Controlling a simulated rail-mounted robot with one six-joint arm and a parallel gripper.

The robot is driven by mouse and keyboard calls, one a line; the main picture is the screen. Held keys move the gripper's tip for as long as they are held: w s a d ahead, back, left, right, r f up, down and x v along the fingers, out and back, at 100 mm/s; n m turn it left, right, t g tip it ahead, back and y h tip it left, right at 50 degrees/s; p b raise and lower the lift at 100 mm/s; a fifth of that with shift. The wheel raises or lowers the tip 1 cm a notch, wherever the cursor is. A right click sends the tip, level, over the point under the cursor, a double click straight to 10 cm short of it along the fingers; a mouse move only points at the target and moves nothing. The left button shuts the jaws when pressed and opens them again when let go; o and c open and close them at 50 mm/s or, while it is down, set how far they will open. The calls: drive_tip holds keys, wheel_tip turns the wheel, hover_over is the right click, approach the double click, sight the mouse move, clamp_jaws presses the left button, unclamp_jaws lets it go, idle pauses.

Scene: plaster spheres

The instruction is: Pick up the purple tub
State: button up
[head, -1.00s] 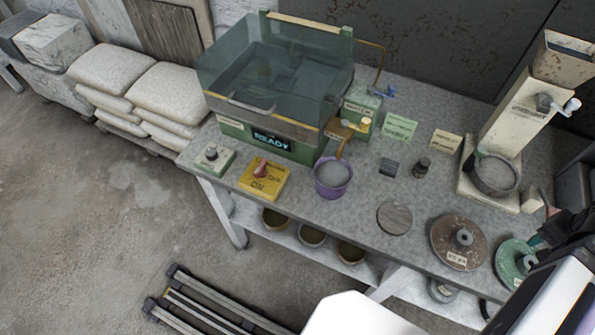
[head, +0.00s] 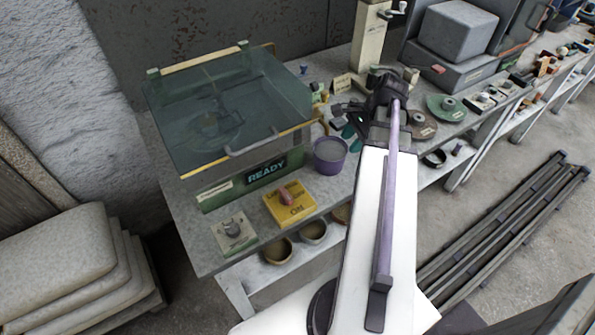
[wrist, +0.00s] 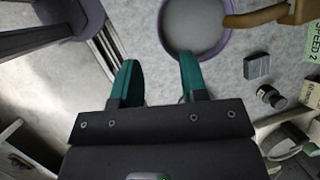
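The purple tub (head: 329,167) stands upright on the grey workbench, right of the green READY machine, with pale grey material inside. In the wrist view its purple rim (wrist: 160,27) is at the top, partly cut off by the frame edge. My gripper (wrist: 157,74) is open and empty, its two green fingers spread apart. The right fingertip appears close to the tub's near rim; I cannot tell whether they touch. In the head view my gripper (head: 349,124) is above the bench, just right of the tub, with its fingers partly hidden.
A brown spout (wrist: 258,17) reaches over the tub's right side. A small dark block (wrist: 257,67) and a dark knobbed weight (wrist: 270,97) lie to the right. The yellow switch box (head: 290,205) and green machine (head: 250,178) stand left of the tub.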

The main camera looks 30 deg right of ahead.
drive_tip(key=b, duration=0.6)
approach(330, 171)
drive_tip(key=shift+w+d+f, duration=0.1)
drive_tip(key=shift+w+f, duration=0.1)
drive_tip(key=shift+f, duration=0.6)
drive_tip(key=b+x, duration=0.4)
drive_tip(key=x, duration=0.1)
drive_tip(key=shift+s, duration=0.1)
drive_tip(key=shift+f, duration=0.1)
clamp_jaws()
